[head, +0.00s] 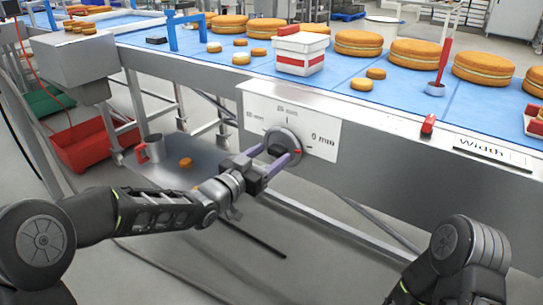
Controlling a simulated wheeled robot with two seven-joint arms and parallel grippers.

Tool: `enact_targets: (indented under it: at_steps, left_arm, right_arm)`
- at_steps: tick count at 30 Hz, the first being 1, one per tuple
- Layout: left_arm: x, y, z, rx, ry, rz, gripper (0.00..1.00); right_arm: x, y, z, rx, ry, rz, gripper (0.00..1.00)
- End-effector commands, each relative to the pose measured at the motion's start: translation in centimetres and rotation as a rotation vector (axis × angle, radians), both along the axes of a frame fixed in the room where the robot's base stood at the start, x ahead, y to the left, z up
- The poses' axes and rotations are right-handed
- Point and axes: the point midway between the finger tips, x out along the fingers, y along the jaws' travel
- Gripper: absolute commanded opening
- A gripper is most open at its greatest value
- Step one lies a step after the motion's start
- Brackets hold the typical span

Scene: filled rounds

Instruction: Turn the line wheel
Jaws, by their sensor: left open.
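The line wheel (290,140) is a round grey dial with a red mark. It sits on a white marked panel (322,133) on the front side of the conveyor line. My left gripper (277,160) is open at the wheel, its two purple fingers reaching the wheel's face. The fingers cover part of the wheel, and I cannot tell whether they touch its grip. My right arm shows at the lower right, but its gripper is outside the view.
The blue conveyor belt (305,90) carries several round filled cakes (359,43) and a white-red box (301,53). A red slider (428,124) sits by a "Width" label. A metal jug (154,147) stands on a low shelf. Red (92,147) and green (46,101) bins stand at left.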

Motion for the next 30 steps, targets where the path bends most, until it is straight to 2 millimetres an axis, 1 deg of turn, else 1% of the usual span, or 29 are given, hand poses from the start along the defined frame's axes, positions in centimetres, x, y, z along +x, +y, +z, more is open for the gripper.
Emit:
enact_targets:
  at_steps: [1, 4, 12, 30]
  left_arm:
    - [0.41, -0.37, -0.11, 0.000, 0.000, -0.001, 0.65]
    - [0.88, -0.65, -0.04, 0.000, 0.000, 0.000, 0.65]
    - [0.99, -0.70, 0.00, 0.000, 0.000, 0.001, 0.65]
    - [0.97, -0.68, -0.01, 0.000, 0.000, 0.001, 0.16]
  right_arm:
    - [0.04, -0.03, -0.13, 0.000, -0.001, -0.001, 0.00]
    - [0.05, -0.06, -0.16, -0.001, 0.000, -0.001, 0.00]
    - [0.06, -0.05, -0.13, -0.001, -0.001, -0.002, 0.00]
    - [0.04, -0.03, -0.14, 0.000, -0.001, -0.001, 0.00]
